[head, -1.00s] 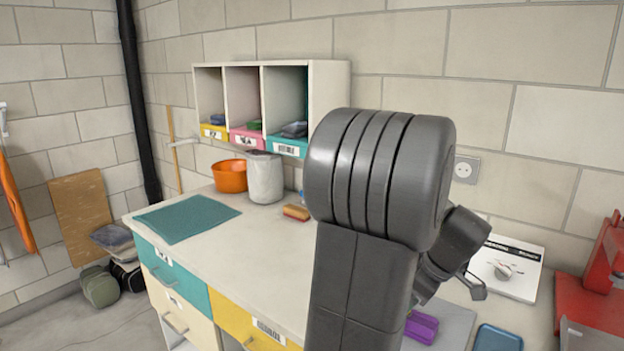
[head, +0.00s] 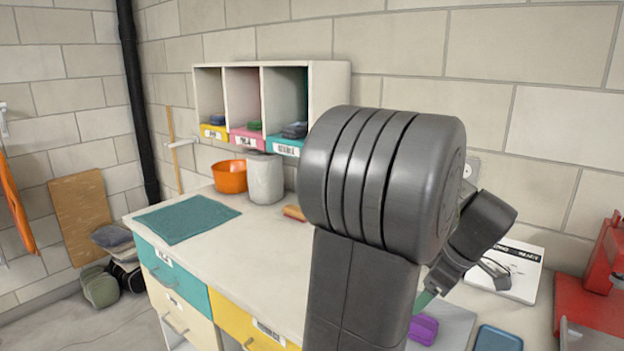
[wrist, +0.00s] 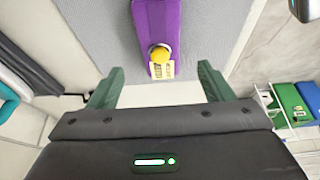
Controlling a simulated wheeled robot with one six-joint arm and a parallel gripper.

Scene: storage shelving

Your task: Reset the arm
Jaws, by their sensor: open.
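My gripper (wrist: 161,67) is open in the wrist view, its two green fingers spread apart with nothing between their tips that I can see held. A purple object (wrist: 160,22) with a yellow round knob and a small yellow label lies beyond the fingertips on a grey mat (wrist: 105,35). In the head view the purple object (head: 423,328) sits on the grey mat (head: 452,325) at the worktop's right part. My dark arm stands in the middle of the head view and hides most of my gripper there.
A cubby shelf (head: 340,85) with colour-labelled bins stands against the wall. An orange bowl (head: 229,177), a grey-white container (head: 265,178) and a teal mat (head: 187,219) are on the worktop. A blue tray (head: 497,340) and a red machine (head: 590,300) are at the right.

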